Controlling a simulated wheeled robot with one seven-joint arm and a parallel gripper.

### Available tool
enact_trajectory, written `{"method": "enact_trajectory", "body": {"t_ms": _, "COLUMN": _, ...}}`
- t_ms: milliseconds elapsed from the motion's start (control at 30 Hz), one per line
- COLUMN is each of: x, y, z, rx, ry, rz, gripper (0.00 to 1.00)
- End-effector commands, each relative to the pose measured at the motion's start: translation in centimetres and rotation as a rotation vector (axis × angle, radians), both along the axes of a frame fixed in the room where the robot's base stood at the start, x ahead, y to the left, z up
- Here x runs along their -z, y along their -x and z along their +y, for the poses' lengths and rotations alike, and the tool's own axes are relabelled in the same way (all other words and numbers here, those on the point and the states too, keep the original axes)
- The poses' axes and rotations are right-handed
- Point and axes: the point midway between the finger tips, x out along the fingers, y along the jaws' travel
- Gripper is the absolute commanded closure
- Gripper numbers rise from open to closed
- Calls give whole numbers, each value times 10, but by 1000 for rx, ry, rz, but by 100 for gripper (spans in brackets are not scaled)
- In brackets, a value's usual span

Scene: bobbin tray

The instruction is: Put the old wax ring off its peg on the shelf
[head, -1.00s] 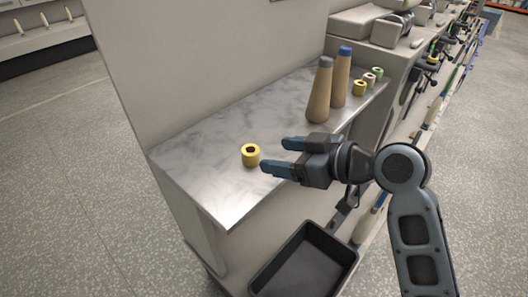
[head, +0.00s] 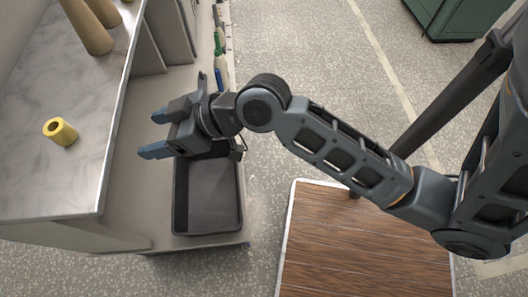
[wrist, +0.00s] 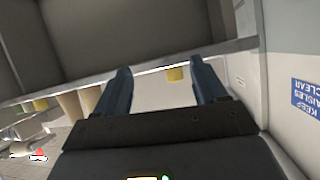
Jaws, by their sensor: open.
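A short yellow ring (head: 60,131) with a dark hole stands on the grey marbled shelf top (head: 70,180) in the head view.
Tall tan cones (head: 88,28) stand at the far end of the shelf. A black tray (head: 208,222) lies low beneath my gripper. A wooden-topped table (head: 365,255) is at lower right. The shelf around the ring is clear.

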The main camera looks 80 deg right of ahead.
Motion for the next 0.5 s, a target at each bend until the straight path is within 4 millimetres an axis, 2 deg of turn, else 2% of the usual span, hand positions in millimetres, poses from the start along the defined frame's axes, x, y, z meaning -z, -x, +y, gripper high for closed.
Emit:
{"method": "enact_trajectory", "body": {"t_ms": 33, "x": 11, "y": 20, "z": 3, "rx": 32, "ry": 0, "rz": 14, "gripper": 29}}
{"method": "enact_trajectory", "body": {"t_ms": 100, "x": 18, "y": 43, "z": 4, "rx": 81, "ry": 5, "rz": 13, "gripper": 29}}
{"method": "enact_trajectory", "body": {"t_ms": 233, "x": 25, "y": 88, "z": 6, "rx": 151, "ry": 23, "rz": -2, "gripper": 29}}
{"method": "enact_trajectory", "body": {"t_ms": 367, "x": 20, "y": 134, "z": 9, "rx": 189, "ry": 45, "rz": -34, "gripper": 29}}
{"method": "enact_trajectory", "body": {"t_ms": 500, "x": 4, "y": 179, "z": 15, "rx": 195, "ry": 64, "rz": -81, "gripper": 29}}
